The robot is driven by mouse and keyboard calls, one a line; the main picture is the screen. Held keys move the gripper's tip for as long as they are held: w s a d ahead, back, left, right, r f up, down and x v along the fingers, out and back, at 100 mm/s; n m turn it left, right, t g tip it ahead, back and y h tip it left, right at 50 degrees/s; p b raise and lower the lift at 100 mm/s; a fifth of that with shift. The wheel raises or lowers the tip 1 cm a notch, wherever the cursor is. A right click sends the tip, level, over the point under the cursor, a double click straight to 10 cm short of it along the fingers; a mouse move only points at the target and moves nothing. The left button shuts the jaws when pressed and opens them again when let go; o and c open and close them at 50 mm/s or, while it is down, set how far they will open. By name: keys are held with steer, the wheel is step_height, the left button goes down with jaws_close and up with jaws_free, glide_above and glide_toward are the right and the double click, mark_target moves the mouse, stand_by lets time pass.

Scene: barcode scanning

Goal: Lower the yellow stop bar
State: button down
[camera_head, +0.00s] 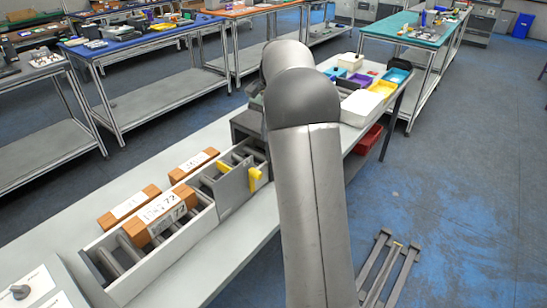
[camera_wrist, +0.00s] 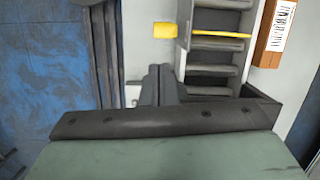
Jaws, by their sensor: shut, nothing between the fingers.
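The yellow stop bar shows in the head view as a yellow handle (camera_head: 255,179) on the near side of the roller conveyor (camera_head: 165,255), beside an upright grey plate (camera_head: 234,190). In the wrist view, its yellow end (camera_wrist: 165,30) is left of the conveyor's side wall, and a thin yellow strip (camera_wrist: 221,35) crosses the rollers. My gripper (camera_wrist: 160,70) is shut and empty, its fingertips a little below the yellow end in the wrist picture, with a visible gap. In the head view my arm hides the gripper.
A labelled brown box (camera_head: 160,212) sits on the conveyor. Brown boxes (camera_head: 130,203) and (camera_head: 194,165) lie on the table behind it. Coloured bins (camera_head: 362,80) stand at the table's far end. The floor (camera_head: 450,190) to the right is mostly open.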

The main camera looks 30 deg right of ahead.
steer(key=shift+m, duration=0.7)
steer(key=d, duration=0.1)
steer(key=w+d, duration=0.1)
steer(key=d, duration=0.1)
steer(key=w+d+f, duration=0.1)
steer(key=shift+d, duration=0.4)
steer(key=s+a+f, duration=0.2)
steer(key=a+f, duration=0.4)
steer(key=f, duration=0.3)
steer(key=shift+s+f+p, duration=0.25)
steer(key=shift+f+p, duration=0.05)
steer(key=shift+p, duration=0.15)
steer(key=shift+s, duration=0.1)
steer(key=shift+a+r+h+b, duration=0.1)
steer(key=shift+a+h+b, duration=0.2)
steer(key=shift+b, duration=0.15)
